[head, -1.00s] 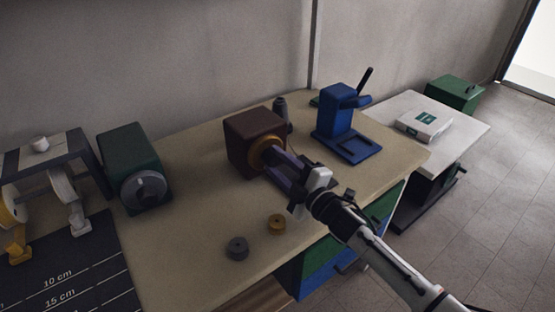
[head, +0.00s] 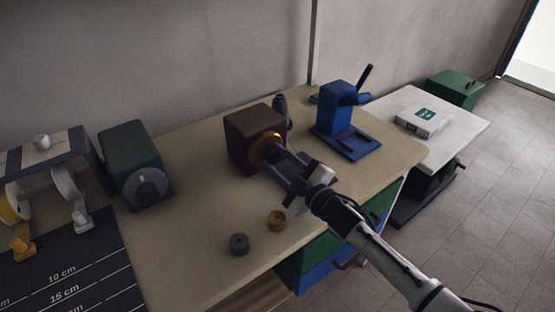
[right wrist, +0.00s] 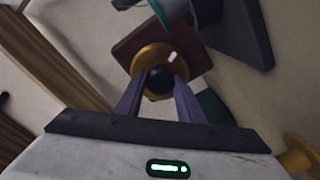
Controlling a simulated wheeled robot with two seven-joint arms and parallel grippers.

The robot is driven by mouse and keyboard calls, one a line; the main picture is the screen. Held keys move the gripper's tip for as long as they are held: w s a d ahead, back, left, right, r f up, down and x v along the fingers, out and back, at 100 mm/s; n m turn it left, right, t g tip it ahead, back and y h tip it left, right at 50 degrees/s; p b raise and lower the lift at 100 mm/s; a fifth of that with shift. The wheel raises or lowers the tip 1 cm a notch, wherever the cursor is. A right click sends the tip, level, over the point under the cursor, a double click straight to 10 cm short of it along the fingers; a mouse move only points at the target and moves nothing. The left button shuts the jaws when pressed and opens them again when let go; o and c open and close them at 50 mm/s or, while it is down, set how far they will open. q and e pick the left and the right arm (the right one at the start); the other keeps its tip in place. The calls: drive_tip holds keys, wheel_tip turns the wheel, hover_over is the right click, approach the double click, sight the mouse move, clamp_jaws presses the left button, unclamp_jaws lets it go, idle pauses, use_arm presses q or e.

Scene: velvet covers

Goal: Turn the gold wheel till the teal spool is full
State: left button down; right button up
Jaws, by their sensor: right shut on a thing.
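The gold wheel (head: 265,148) sits on the front face of a dark brown box (head: 250,121) on the bench. In the right wrist view the gold wheel (right wrist: 152,58) has a pale mark on its face and a dark round knob (right wrist: 159,79) at its middle. My right gripper (head: 277,160) reaches the wheel from the front right. Its purple fingers (right wrist: 159,85) are shut on the knob. A teal round part (right wrist: 180,12), maybe the teal spool, is cut off at the top of the wrist view; its fill is unclear. My left gripper is not in view.
A blue press-like device (head: 338,108) stands right of the brown box. A green box with a grey dial (head: 149,187) and a tape stand (head: 45,151) are at left. The bench between is bare.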

drive_tip(key=o, duration=1.1)
drive_tip(key=shift+c, duration=0.2)
drive_tip(key=v, duration=1)
drive_tip(key=shift+s+d, duration=0.1)
drive_tip(key=shift+s, duration=0.05)
